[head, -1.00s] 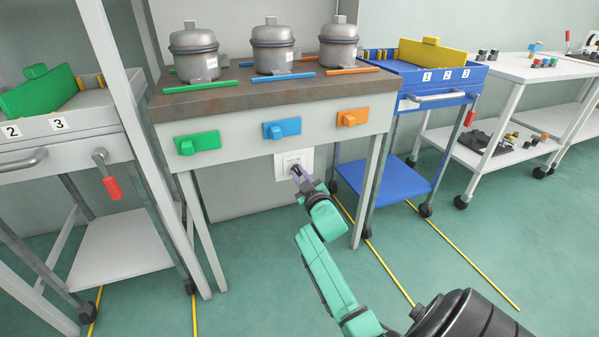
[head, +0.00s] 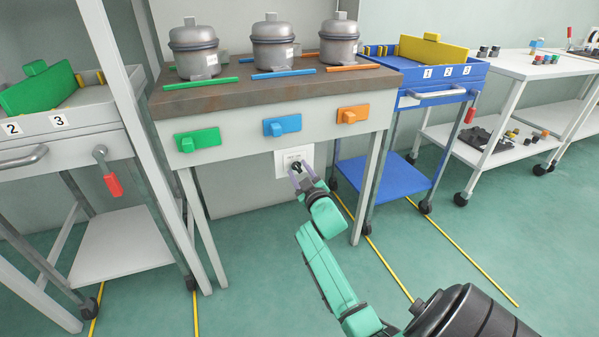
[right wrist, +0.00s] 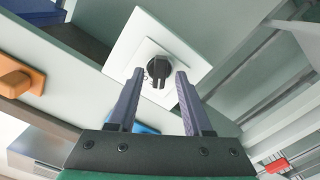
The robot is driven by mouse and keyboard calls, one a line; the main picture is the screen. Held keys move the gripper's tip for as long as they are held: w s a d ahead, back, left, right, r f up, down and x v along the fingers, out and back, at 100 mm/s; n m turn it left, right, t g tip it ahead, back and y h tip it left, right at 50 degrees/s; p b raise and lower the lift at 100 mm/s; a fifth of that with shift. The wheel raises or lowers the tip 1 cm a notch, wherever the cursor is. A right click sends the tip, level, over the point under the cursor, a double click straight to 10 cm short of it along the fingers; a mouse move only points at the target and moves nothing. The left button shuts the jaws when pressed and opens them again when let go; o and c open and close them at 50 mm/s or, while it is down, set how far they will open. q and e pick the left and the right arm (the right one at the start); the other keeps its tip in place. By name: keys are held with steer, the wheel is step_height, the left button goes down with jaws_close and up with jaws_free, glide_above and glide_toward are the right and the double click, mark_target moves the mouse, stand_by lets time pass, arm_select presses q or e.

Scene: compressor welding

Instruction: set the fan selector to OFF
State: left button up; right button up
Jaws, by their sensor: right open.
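The fan selector is a black rotary knob (right wrist: 158,69) on a white square plate (right wrist: 179,45), seen in the right wrist view. In the head view the plate (head: 282,158) is on the wall under the workbench, and the knob (head: 296,166) shows small between the fingers. My right gripper (head: 299,172) is in front of the plate. In the right wrist view its two fingers (right wrist: 155,88) are spread apart, one on each side of the knob's lower part. I cannot tell whether they touch it. The knob's exact pointer position is unclear. My left gripper is not in view.
The workbench (head: 270,88) above carries several grey compressors. Its front has green (head: 197,139), blue (head: 282,125) and orange (head: 352,115) blocks. A bench leg (head: 371,185) stands right of my gripper, beside a blue cart (head: 398,182). The floor in front is clear.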

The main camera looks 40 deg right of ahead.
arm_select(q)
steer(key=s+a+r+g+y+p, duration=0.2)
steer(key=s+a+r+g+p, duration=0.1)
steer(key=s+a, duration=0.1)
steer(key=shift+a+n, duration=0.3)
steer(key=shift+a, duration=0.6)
arm_select(e)
steer(key=v, duration=1.4)
steer(key=shift+s, duration=0.3)
steer(key=shift+a, duration=0.15)
